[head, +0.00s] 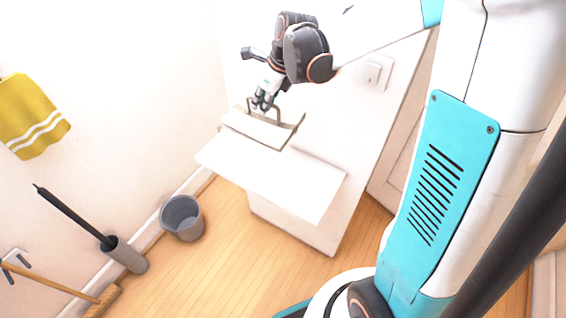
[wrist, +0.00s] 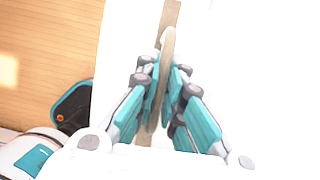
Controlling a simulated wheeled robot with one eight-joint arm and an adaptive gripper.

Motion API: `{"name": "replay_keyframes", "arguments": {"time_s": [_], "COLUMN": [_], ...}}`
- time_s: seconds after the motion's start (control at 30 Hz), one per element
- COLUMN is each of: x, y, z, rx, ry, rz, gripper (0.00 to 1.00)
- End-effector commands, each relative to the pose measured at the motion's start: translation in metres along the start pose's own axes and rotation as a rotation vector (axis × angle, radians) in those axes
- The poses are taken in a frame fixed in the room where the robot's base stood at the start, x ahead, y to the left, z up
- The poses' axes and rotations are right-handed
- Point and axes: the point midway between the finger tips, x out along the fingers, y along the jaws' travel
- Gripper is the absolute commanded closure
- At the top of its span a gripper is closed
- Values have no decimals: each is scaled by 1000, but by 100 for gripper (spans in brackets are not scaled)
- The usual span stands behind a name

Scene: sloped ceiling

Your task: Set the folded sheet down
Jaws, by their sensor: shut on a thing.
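My gripper (head: 264,104) is shut on a thin beige edge, which shows between the teal fingers in the wrist view (wrist: 165,85). I take this to be part of the folded sheet (head: 258,128), a pale piece with grey-beige edges just below the gripper in the head view. It is over the back part of a white flat top (head: 270,182). I cannot tell whether the sheet touches that top. The fingers hide part of the held edge.
A grey bin (head: 182,218) stands on the wooden floor by the wall. A brush in a grey holder (head: 126,254) and a broom (head: 103,300) are at the lower left. A yellow towel (head: 31,115) hangs on the left wall. The front of the white top is bare.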

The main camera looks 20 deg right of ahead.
Motion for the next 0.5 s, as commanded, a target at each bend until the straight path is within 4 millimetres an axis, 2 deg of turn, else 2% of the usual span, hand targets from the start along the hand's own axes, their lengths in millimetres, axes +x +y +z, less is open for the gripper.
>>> {"name": "replay_keyframes", "arguments": {"time_s": [0.07,0.17,0.5], "x": [1,14,91], "y": [0,-1,-1], "z": [0,-5,-37], "rx": [21,31,30], "ry": [-1,-1,0], "rz": [-9,-12,-12], "gripper": [100,100,100]}}
